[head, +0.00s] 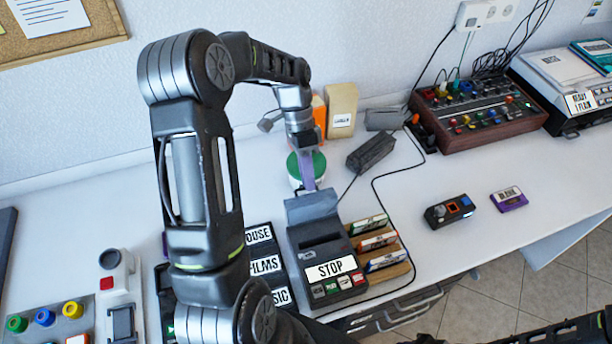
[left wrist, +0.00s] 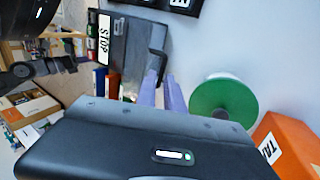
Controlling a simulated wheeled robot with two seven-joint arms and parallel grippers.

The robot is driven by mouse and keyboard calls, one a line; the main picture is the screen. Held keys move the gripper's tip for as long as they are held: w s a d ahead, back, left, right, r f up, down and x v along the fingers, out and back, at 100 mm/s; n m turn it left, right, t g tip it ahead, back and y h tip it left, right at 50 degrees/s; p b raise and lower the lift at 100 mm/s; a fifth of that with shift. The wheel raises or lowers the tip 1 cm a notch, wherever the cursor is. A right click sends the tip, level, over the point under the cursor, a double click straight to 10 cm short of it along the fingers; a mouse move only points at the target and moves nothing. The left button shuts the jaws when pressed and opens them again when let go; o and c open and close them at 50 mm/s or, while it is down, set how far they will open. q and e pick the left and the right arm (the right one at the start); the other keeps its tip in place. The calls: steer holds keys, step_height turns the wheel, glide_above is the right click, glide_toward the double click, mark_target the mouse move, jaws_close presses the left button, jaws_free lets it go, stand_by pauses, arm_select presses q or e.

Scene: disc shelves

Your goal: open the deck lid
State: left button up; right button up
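The deck (head: 326,267) is a dark box with a STOP label and a row of buttons in the middle of the table. Its grey lid (head: 311,207) is at the rear and looks tilted up, with a dark slot in front of it. The deck also shows at the upper left of the left wrist view (left wrist: 127,48), with a black bar handle (left wrist: 159,48) at its edge. My left gripper (head: 311,184) has purple fingers pointing down at the lid's rear edge. A narrow gap shows between the fingers (left wrist: 162,78), close to the handle; whether they hold it is unclear.
A green-topped round tub (head: 294,168) stands just behind the fingers. A rack of cassettes (head: 379,243) is right of the deck, labelled trays (head: 262,264) left. A black bar-shaped object (head: 371,152) and cable lie behind.

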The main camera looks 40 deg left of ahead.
arm_select(q)
steer(key=shift+o, duration=1.4)
steer(key=shift+w+d, duration=0.15)
steer(key=shift+d, duration=0.05)
steer(key=shift+a+r, duration=0.1)
steer(key=shift+r, duration=0.05)
steer(key=p+v, duration=0.2)
steer(key=v, duration=0.5)
steer(key=shift+a+r+p, duration=0.25)
steer(key=shift+p, duration=0.05)
steer(key=shift+c, duration=0.3)
